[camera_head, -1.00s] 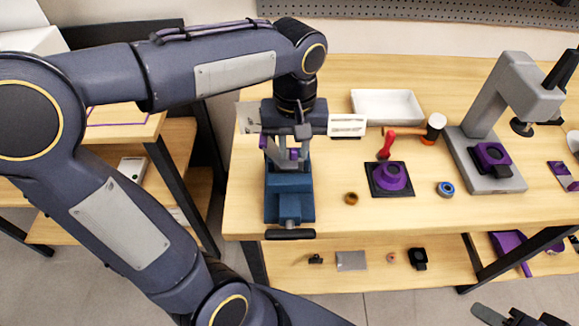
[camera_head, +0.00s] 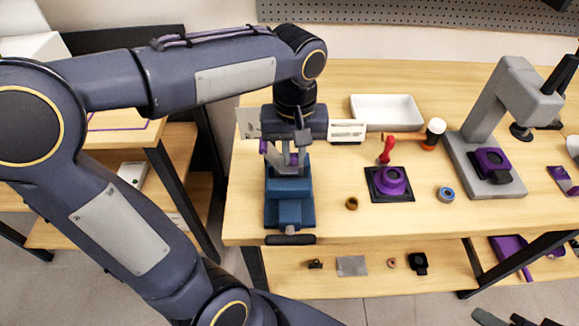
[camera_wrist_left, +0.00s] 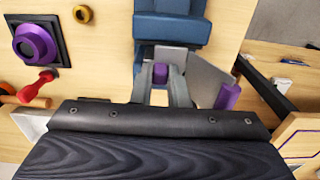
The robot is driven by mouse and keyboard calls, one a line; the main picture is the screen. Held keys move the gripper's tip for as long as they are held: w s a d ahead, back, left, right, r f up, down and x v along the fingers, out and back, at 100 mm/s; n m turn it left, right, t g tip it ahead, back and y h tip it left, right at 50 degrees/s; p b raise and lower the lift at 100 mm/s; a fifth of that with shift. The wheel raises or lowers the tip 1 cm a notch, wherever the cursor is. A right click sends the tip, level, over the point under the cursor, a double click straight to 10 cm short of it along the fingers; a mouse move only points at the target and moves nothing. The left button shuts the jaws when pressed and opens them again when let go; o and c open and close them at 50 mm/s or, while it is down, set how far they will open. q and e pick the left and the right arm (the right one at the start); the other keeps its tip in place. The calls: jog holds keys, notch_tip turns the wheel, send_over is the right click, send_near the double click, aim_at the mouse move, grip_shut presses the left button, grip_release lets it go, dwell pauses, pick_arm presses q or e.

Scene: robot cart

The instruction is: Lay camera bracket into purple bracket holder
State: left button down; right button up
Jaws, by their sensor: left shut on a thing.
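My left gripper (camera_head: 284,160) hangs over the blue vise (camera_head: 290,212), pointing down. In the left wrist view its two fingers (camera_wrist_left: 162,86) are shut on a small purple piece (camera_wrist_left: 161,73). A grey flat plate (camera_wrist_left: 203,78), likely the camera bracket, shows beside and behind the fingers, with another purple piece (camera_wrist_left: 228,96) near its outer end. I cannot tell how the plate and purple pieces join, or whether they touch the vise. Which purple part is the bracket holder is unclear. Parts at the head view's bottom right edge may be my right gripper (camera_head: 515,318), mostly cut off.
Right of the vise stand a purple round part on a black base (camera_head: 390,183), a red-handled tool (camera_head: 387,149), a white tray (camera_head: 386,111), a brown ring (camera_head: 351,203) and a blue ring (camera_head: 446,194). A grey press (camera_head: 492,120) stands further right.

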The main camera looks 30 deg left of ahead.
pick_arm(q)
jog(key=shift+r, duration=0.15)
jog(key=shift+r+p, duration=1.25)
jog(key=shift+p, duration=0.1)
jog(key=shift+r, duration=0.1)
jog(key=shift+r+p, duration=1.4)
jog(key=shift+r, duration=0.1)
jog(key=shift+f, duration=0.1)
